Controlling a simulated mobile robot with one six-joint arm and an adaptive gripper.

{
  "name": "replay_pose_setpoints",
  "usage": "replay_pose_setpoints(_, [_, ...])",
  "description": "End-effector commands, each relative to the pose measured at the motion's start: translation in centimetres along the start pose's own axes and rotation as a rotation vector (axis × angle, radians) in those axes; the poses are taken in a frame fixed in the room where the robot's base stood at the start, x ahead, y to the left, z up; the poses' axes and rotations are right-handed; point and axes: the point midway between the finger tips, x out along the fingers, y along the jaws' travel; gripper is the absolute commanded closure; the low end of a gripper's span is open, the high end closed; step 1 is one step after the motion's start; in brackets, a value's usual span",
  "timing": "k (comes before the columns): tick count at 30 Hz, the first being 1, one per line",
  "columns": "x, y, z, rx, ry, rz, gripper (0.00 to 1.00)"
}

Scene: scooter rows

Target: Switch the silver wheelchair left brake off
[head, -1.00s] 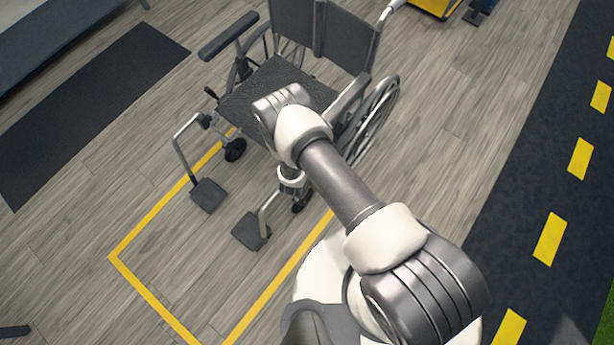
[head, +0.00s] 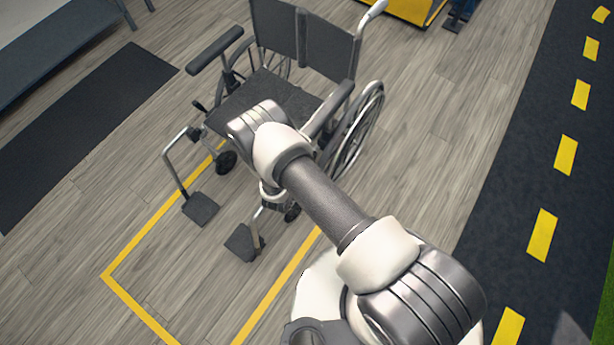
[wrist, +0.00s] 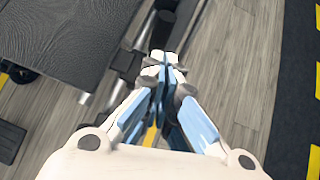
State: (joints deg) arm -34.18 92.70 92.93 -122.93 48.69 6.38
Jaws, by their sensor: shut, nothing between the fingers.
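The silver wheelchair (head: 300,100) faces me in the head view, with a dark seat, dark backrest and thin silver frame. Its left side, with a large wheel (head: 358,130), is on the picture's right. My arm covers part of that side, and the left brake cannot be made out there. In the wrist view the dark seat (wrist: 70,40) is at upper left. Dark and silver frame parts (wrist: 127,63) lie just left of my gripper (wrist: 163,62), which is shut and empty. I cannot tell which part is the brake lever or whether the fingertips touch anything.
A dark mat (head: 80,120) lies at left. A dark lane with yellow dashes (head: 540,236) runs along the right. Wooden floor is free between wheelchair and lane.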

Motion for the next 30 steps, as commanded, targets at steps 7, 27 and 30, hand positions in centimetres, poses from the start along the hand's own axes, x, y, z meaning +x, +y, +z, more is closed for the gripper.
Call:
replay_pose_setpoints(7, [-5.9, -0.4, 2.4, -0.003, 0.000, 0.001, 1.00])
replay_pose_setpoints(27, [-9.1, -0.7, 3.4, 0.000, 0.000, -0.001, 1.00])
replay_pose_setpoints(30, [-9.1, -0.7, 3.4, 0.000, 0.000, -0.001, 1.00])
